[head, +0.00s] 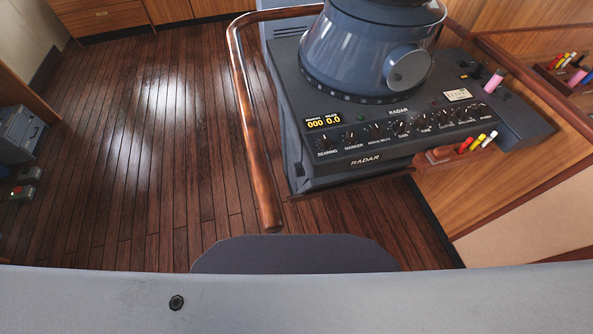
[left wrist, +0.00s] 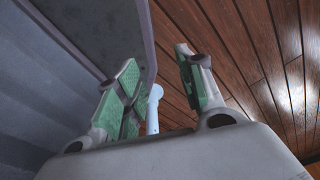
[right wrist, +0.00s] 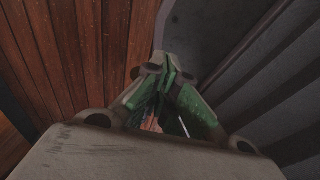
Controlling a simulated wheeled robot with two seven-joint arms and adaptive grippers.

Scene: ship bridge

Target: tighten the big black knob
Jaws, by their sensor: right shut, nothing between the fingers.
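The radar console (head: 345,152) stands at the upper right of the head view, with a row of small black knobs along its front panel. I cannot tell for sure which knob is the big black one. My left gripper (left wrist: 157,60) is open and empty in the left wrist view, its green-padded fingers apart. My right gripper (right wrist: 163,75) is shut and empty in the right wrist view. Neither gripper shows in the head view, and neither wrist view shows a knob.
A copper-coloured handrail (head: 246,110) curves around the console's left side.

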